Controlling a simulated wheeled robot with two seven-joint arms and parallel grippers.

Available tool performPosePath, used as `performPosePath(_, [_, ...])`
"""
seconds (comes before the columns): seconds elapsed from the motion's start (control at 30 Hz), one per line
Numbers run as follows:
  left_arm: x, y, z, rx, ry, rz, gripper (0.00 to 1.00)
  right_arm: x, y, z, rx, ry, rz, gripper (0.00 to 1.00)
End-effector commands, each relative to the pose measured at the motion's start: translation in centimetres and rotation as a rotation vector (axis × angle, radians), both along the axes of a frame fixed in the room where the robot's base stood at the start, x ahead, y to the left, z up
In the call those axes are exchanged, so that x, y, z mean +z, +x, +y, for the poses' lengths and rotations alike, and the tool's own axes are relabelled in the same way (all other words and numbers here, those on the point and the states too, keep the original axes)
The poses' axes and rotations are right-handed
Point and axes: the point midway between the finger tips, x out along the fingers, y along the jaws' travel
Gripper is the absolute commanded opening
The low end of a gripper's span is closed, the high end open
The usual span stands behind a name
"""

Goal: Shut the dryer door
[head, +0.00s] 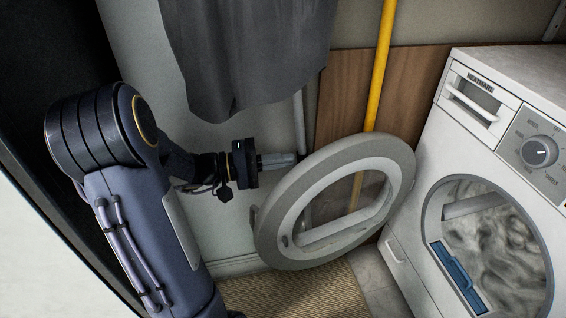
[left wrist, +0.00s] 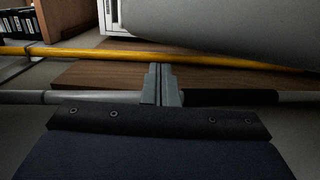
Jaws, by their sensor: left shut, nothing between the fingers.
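The dryer (head: 455,190) is a white machine on the right in the head view, with a dial and a drawer on top. Its round grey door (head: 285,190) stands wide open to the left of the drum opening (head: 490,240). My left gripper (head: 290,160) is shut and empty, just left of the door's upper left edge; its tip is partly at the door's far side, and I cannot tell whether it touches. In the left wrist view the shut fingers (left wrist: 161,85) show in the middle. A large grey surface fills the top right there. My right gripper is not in view.
A yellow pole (head: 381,60) stands behind the door against a wooden board (head: 345,95). A dark grey cloth (head: 250,55) hangs above my left gripper. A woven mat (head: 295,292) lies on the floor below the door. A blue part (head: 458,275) sits at the drum opening.

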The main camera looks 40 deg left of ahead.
Motion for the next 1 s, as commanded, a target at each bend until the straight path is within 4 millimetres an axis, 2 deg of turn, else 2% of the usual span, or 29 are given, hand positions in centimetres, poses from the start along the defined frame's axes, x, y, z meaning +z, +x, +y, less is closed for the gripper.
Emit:
performPosePath(0.2, [-0.2,3.0,-3.0,-0.006,0.002,-0.002,0.0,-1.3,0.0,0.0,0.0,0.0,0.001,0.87])
performPosePath(0.4, [-0.2,4.8,-4.7,-0.003,0.002,-0.001,0.0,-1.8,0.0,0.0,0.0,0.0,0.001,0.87])
performPosePath(1.0, [0.0,5.4,-5.6,0.002,0.001,0.0,0.0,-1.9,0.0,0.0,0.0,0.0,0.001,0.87])
